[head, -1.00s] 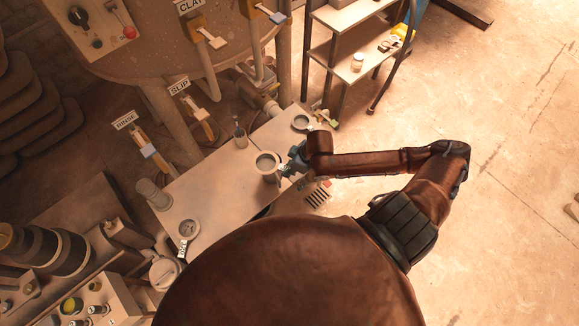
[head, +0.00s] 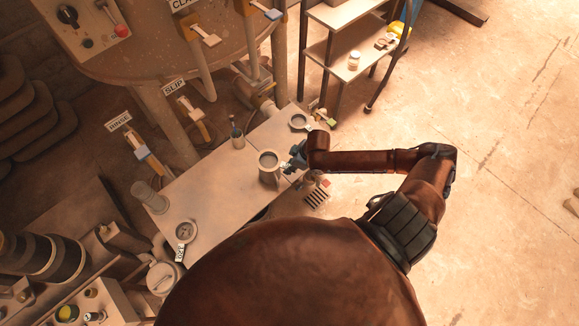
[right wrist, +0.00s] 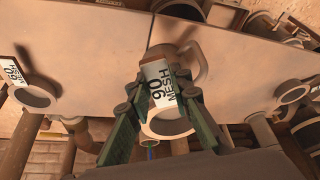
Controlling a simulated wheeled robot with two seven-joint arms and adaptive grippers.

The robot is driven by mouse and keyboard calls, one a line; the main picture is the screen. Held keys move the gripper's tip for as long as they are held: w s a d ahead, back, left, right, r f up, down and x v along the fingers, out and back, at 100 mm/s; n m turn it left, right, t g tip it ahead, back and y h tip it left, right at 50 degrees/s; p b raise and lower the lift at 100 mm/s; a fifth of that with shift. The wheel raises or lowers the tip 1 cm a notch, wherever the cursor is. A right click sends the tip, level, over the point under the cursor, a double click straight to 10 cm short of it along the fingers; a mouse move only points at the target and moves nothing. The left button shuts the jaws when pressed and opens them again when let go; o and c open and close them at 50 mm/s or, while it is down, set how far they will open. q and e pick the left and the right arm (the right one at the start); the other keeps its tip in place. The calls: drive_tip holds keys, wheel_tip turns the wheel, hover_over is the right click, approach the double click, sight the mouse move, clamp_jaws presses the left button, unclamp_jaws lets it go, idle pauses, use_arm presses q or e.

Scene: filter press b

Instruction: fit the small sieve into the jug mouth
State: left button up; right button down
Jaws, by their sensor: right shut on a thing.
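The jug (head: 269,178) stands on the work table, its round mouth facing up. My right gripper (head: 288,167) is at the jug's right side, close to the rim. In the right wrist view, its two green fingers (right wrist: 162,98) close around a white mesh label of a small ringed sieve (right wrist: 163,128). A looped handle shows just behind the label. I cannot tell whether the sieve ring is seated in the jug mouth or only above it. My left gripper is not in view.
Another labelled sieve (head: 185,232) lies at the table's near left end, and one (head: 299,121) at its far right end. A dark bottle (head: 237,136) stands behind the jug.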

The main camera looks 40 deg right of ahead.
drive_tip(key=shift+f, duration=0.1)
drive_tip(key=shift+f, duration=0.15)
drive_tip(key=c, duration=1.7)
unclamp_jaws()
drive_tip(key=shift+c, duration=0.2)
drive_tip(key=shift+r, duration=0.5)
drive_tip(key=p+v, duration=0.2)
drive_tip(key=v, duration=0.9)
drive_tip(key=shift+r, duration=0.3)
drive_tip(key=shift+d+f, duration=0.1)
drive_tip(key=shift+d, duration=0.05)
